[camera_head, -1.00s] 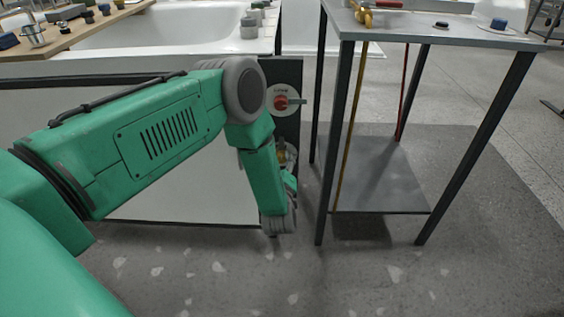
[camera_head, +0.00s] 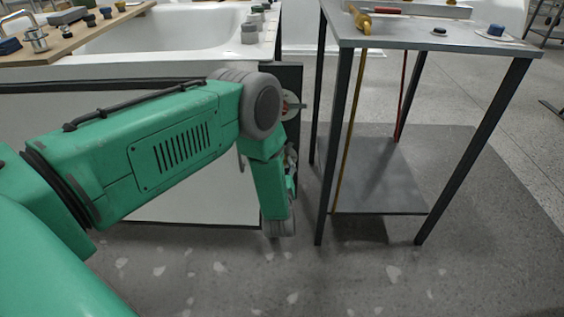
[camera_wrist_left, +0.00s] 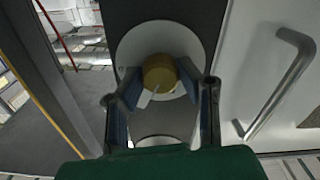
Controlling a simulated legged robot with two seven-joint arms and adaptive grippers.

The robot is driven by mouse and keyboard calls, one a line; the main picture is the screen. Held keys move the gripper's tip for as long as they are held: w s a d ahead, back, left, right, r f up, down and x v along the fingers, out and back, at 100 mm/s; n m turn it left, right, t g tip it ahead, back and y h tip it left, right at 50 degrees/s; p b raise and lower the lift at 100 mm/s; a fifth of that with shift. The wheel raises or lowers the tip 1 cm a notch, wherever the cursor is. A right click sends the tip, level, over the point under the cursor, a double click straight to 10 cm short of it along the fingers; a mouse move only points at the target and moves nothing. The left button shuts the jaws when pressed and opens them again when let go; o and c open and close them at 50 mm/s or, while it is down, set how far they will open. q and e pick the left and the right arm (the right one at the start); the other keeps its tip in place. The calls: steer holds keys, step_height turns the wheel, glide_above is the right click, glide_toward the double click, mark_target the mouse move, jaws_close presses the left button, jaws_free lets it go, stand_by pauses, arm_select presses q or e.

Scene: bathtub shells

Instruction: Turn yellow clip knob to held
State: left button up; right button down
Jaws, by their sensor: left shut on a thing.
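The yellow clip knob (camera_wrist_left: 158,70) sits on a round white plate (camera_wrist_left: 145,42) on a dark panel in the left wrist view. A pale pointer mark shows on its lower left side. My left gripper (camera_wrist_left: 161,88) has a finger on each side of the knob and is shut on it. In the head view my green left arm (camera_head: 175,155) reaches to the dark panel (camera_head: 292,75) at the tub's end and hides the yellow knob. Labels around the knob are not readable. My right gripper is not in view.
A second round dial plate (camera_head: 293,105) sits higher on the panel, partly behind my arm. A grey metal table (camera_head: 430,38) stands close on the right. The white tub (camera_head: 165,28) is behind. A grey bar handle (camera_wrist_left: 283,85) is right of the knob.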

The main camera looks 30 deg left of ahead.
arm_select(q)
steer(key=m, duration=1.2)
steer(key=shift+d+m+p, duration=0.1)
steer(key=shift+m+p, duration=0.25)
steer(key=shift+m, duration=0.05)
stand_by(0.3)
steer(key=o, duration=1.1)
steer(key=shift+o, duration=0.2)
